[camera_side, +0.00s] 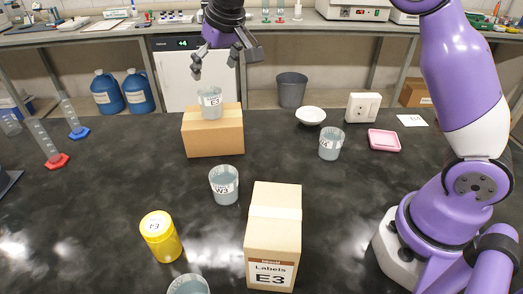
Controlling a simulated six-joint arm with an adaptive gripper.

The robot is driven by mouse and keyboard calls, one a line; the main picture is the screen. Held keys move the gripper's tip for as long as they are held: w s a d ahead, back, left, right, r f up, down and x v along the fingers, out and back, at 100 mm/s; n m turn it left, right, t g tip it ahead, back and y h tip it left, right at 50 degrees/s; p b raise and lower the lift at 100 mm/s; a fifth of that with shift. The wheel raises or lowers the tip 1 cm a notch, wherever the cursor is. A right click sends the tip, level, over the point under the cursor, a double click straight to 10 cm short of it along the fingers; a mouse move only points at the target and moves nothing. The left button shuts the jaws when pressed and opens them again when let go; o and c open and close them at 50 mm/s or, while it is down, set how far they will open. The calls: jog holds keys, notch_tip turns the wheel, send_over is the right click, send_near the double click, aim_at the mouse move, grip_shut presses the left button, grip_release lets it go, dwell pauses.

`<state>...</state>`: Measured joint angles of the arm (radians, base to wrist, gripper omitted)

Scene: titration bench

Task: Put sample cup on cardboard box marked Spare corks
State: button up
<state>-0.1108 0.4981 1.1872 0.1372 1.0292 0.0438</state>
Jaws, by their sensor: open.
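A clear grey sample cup marked E3 (210,106) appears to stand upright on top of a brown cardboard box (214,139) at the back left of the bench. No marking can be read on the side of this box that shows. My gripper (214,68) is open and empty, just above the cup and apart from it, fingers pointing down. Another cup, marked W3 (224,186), stands mid-bench. A further cup (331,144) stands to the right, its label partly readable. One more cup (188,285) is cut off at the bottom edge.
A tall cardboard box marked Labels E3 (272,238) stands front centre. A yellow jar (161,237) is left of it. A white bowl (311,116), a socket block (363,107) and a pink tray (384,140) sit back right. Cylinders with red (56,161) and blue bases stand left.

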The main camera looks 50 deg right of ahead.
jog(key=s+d+r, duration=0.1)
jog(key=s+r, duration=0.1)
jog(key=s, duration=0.4)
jog(key=s+d+r, duration=0.1)
jog(key=s+r, duration=0.2)
jog(key=s, duration=0.4)
jog(key=s+f, duration=0.3)
jog(key=s, duration=0.3)
jog(key=s+d+f, duration=0.1)
jog(key=s+f, duration=0.2)
jog(key=s, duration=0.4)
jog(key=shift+f+n+t, duration=0.3)
jog(key=shift+n, duration=0.1)
